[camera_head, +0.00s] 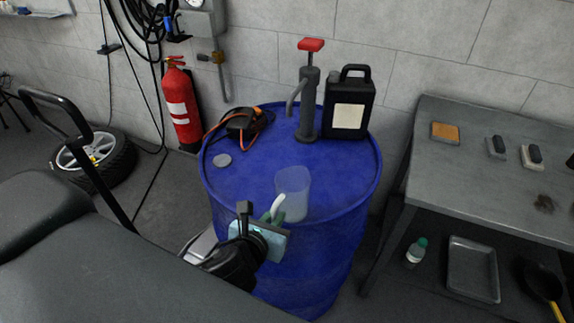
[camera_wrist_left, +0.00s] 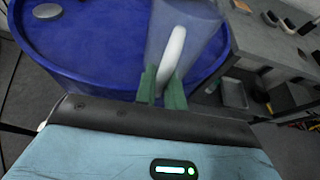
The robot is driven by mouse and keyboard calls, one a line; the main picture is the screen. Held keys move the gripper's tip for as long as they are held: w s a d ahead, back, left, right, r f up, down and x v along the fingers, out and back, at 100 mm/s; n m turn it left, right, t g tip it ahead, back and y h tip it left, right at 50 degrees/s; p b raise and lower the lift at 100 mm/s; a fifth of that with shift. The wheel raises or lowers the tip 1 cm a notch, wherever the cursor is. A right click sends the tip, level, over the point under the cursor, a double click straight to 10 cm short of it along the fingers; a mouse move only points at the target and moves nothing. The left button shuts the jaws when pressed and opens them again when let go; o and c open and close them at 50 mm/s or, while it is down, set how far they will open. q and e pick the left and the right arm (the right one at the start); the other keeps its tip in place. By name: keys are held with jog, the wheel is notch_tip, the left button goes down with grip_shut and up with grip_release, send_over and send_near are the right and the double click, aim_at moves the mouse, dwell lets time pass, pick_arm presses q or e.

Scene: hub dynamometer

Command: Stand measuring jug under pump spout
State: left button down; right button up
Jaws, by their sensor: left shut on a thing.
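The measuring jug (camera_head: 294,193) is a translucent, pale vessel with a white handle, upright at the near side of the blue drum (camera_head: 235,187). My left gripper (camera_head: 273,214) is shut on the jug's handle. In the left wrist view, the green fingertips (camera_wrist_left: 162,88) close around the handle of the jug (camera_wrist_left: 190,35). I cannot tell whether the jug's base touches the drum top. The pump (camera_head: 308,105), grey with a red handle, stands at the back of the drum top. Its spout (camera_head: 293,97) points down to the left. The right gripper is not in view.
A black canister (camera_head: 349,103) with a pale label stands right of the pump. A dark and orange coiled item (camera_head: 241,123) and a grey disc (camera_head: 222,160) lie on the drum's left side. The middle of the drum top is clear. A grey bench (camera_head: 478,165) stands at right.

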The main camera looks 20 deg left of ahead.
aim_at(305, 194)
pick_arm(q)
jog(key=shift+n+y, duration=0.6)
jog(key=shift+n, duration=0.1)
jog(key=w+d, duration=0.1)
jog(key=w, duration=0.2)
jog(key=w+d, duration=0.1)
jog(key=w, duration=0.1)
jog(key=w+d, duration=0.2)
jog(key=w, duration=0.1)
jog(key=shift+w+r, duration=0.3)
jog(key=shift+w, duration=0.05)
jog(key=w+d+r, duration=0.2)
jog(key=w+d, duration=0.2)
jog(key=w, duration=0.2)
jog(key=shift+d+r+y, duration=0.35)
jog(key=shift+y, duration=0.05)
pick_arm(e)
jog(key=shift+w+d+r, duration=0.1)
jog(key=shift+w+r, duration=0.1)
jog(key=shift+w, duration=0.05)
pick_arm(q)
jog(key=shift+s, duration=0.1)
